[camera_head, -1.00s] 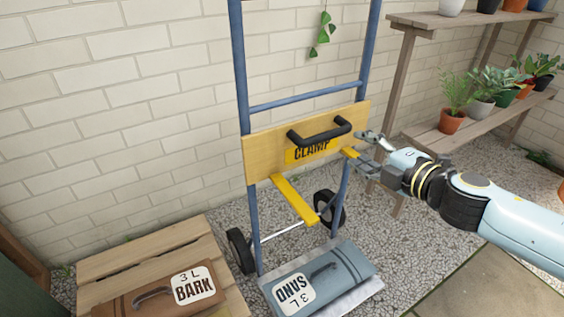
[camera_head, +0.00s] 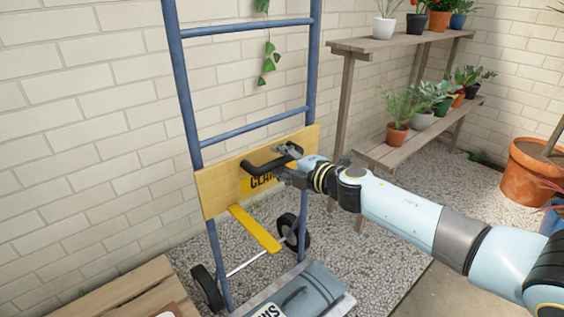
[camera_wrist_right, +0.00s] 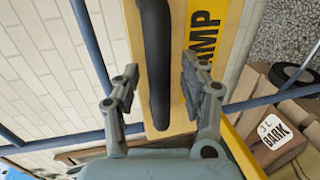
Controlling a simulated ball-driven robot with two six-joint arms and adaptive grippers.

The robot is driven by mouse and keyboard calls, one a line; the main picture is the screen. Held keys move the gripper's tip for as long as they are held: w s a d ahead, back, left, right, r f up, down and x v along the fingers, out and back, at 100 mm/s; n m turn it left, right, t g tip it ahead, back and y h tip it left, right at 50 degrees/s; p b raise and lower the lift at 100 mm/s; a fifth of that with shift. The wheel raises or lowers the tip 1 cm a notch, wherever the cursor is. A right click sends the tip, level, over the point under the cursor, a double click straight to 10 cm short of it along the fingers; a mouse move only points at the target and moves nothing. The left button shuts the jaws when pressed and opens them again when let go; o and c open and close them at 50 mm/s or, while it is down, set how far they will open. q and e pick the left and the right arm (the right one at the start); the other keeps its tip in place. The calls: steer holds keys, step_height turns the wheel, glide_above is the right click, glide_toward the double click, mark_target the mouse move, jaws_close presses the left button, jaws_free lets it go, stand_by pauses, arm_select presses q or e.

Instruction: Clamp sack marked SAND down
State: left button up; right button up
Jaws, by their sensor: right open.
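The grey-blue sack marked SAND (camera_head: 306,288) lies on the toe plate of the blue hand truck (camera_head: 183,90), its label cut by the picture's lower edge. Above it, the wooden clamp board (camera_head: 217,190) spans the truck's uprights, with a black handle (camera_head: 262,163) and a yellow bar (camera_head: 256,229) below. My right gripper (camera_head: 287,162) is at the handle's right part and hides some of the CLAMP lettering. In the right wrist view, my right gripper (camera_wrist_right: 160,88) is open, with the black handle (camera_wrist_right: 157,50) between its spread fingers. My left gripper is out of view.
A wooden slatted platform (camera_head: 115,290) stands at lower left. The sack marked BARK (camera_wrist_right: 275,132) shows in the right wrist view. A wooden shelf (camera_head: 385,150) with potted plants stands behind my right arm. Gravel (camera_head: 375,255) is open right of the truck.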

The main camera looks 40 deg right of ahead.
steer(key=shift+c, duration=0.4)
jaws_close()
steer(key=shift+w+f, duration=0.1)
